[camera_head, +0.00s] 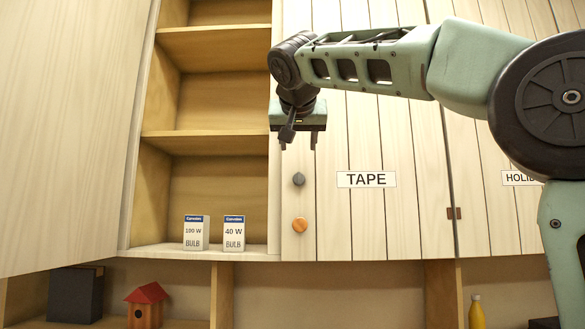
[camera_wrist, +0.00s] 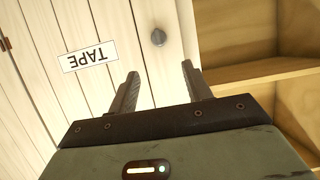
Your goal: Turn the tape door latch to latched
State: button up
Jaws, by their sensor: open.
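The tape door (camera_head: 378,225) is a pale plank door with a TAPE label (camera_head: 366,179), and it looks closed. Near its left edge is a small dark grey knob (camera_head: 299,179) with a pointed top, which looks like the latch. A round orange wooden knob (camera_head: 300,225) sits below it. My gripper (camera_head: 298,146) is open and empty, above the grey knob in the head view. In the wrist view the grey knob (camera_wrist: 158,37) shows beyond and between the two fingertips (camera_wrist: 160,70), apart from them. The label also shows there upside down (camera_wrist: 89,56).
Left of the tape door is an open shelf bay (camera_head: 205,145) with two bulb boxes, one 100 W (camera_head: 196,232) and one 40 W (camera_head: 233,232). A large open door panel (camera_head: 70,130) stands at far left. A birdhouse (camera_head: 146,305) and yellow bottle (camera_head: 476,312) are below.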

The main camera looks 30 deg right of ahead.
aim_at(299, 173)
jog(key=p+x, duration=0.4)
jog(key=x, duration=0.7)
jog(key=shift+w+d, duration=0.1)
jog(key=shift+d, duration=0.05)
jog(key=shift+w+d+f, duration=0.35)
jog(key=shift+w, duration=0.15)
jog(key=c, duration=1)
